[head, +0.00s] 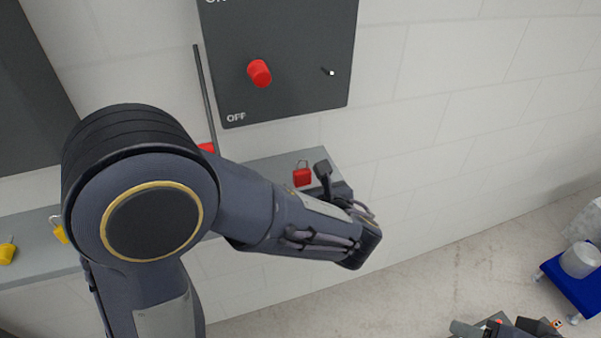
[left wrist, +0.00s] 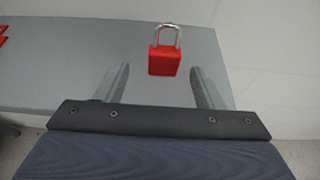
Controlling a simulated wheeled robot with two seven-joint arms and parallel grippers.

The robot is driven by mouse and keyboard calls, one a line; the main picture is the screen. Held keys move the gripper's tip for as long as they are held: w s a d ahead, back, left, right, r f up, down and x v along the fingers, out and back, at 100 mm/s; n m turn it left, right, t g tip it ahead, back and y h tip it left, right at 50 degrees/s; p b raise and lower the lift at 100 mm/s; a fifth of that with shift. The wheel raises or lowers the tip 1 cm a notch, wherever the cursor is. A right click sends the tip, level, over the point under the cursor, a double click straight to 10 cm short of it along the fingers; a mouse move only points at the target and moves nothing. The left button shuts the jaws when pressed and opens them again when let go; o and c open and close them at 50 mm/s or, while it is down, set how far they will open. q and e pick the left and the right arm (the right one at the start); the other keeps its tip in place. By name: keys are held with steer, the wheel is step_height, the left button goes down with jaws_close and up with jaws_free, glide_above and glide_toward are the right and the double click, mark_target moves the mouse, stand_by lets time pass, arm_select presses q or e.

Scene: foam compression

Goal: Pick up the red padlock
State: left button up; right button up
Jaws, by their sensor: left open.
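The red padlock (head: 302,176) stands upright with its metal shackle up on a grey shelf (head: 285,160) against the wall. In the left wrist view the padlock (left wrist: 165,60) is just beyond the gap between the fingers, slightly right of its middle. My left gripper (head: 328,180) is open and empty, close to the padlock on its right side in the head view. In the left wrist view its two fingers (left wrist: 159,78) are spread apart and no contact with the padlock shows.
A dark panel with a red knob (head: 259,73) hangs on the wall above the shelf. Another red object (head: 207,147) sits left of the padlock, partly behind my arm. Yellow padlocks (head: 7,252) are at far left. A blue cart (head: 574,283) stands on the floor at right.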

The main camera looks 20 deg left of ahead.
mark_target(304, 178)
arm_select(q)
steer(key=x, duration=0.5)
steer(key=shift+w+f, duration=0.15)
steer(key=shift+w, duration=0.3)
steer(key=c, duration=1.1)
